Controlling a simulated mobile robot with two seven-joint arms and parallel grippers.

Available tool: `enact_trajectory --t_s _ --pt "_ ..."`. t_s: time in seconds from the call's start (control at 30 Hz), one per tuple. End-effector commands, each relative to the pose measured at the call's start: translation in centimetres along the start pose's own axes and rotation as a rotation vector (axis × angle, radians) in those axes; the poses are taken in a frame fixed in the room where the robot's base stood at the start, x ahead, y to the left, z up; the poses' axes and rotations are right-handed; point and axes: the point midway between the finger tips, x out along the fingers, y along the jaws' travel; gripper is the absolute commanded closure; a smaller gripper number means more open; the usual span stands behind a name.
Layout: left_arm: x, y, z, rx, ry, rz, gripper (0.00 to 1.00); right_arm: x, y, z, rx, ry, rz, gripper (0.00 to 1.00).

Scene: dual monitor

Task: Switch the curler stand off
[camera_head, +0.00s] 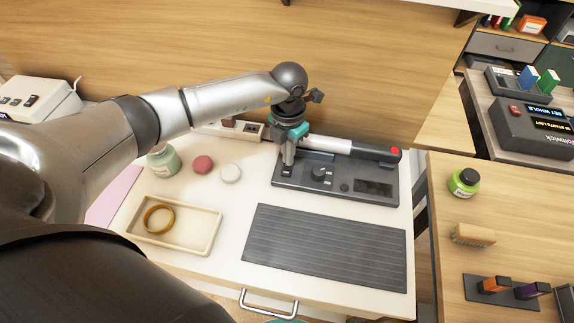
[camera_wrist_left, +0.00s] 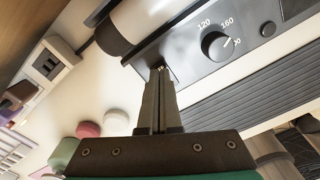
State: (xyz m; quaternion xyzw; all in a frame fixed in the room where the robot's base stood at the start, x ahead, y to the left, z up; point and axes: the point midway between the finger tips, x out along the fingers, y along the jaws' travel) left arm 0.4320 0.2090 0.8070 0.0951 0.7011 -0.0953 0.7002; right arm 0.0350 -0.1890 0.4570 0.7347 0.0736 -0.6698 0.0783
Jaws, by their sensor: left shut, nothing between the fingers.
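The curler stand (camera_head: 335,193) is a dark grey unit at the back of the white table, with a round dial knob (camera_head: 320,175) and a dark display (camera_head: 373,187). A silver curler (camera_head: 340,147) with a red tip lies along its back edge. My left gripper (camera_head: 287,168) is shut and points down at the left end of the stand's top. In the left wrist view the closed fingertips (camera_wrist_left: 158,72) are at the stand's panel, left of the knob (camera_wrist_left: 215,45). They cover the spot beneath them, so any switch there and contact with it cannot be told. My right gripper is not in view.
A ribbed dark mat (camera_head: 325,245) lies in front of the stand. A cream tray (camera_head: 190,240) with a gold ring, a green jar (camera_head: 162,160) and two round lids stand to the left. A power strip (camera_head: 245,129) sits behind, near the wooden wall.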

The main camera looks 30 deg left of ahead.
Motion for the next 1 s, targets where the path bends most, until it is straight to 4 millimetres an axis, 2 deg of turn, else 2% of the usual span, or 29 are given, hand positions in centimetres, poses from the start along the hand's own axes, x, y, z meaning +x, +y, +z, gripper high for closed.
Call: enact_trajectory --t_s 0.1,0.7,1.0 --pt "-1.4 0.0 0.0 0.0 -0.001 0.001 1.0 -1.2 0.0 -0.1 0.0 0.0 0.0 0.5" --pt "-6.1 0.1 0.0 0.0 -0.001 0.001 1.0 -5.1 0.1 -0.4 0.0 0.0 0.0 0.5" --pt "-6.1 0.0 0.0 0.0 -0.001 0.0 1.0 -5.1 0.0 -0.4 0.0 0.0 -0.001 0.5"
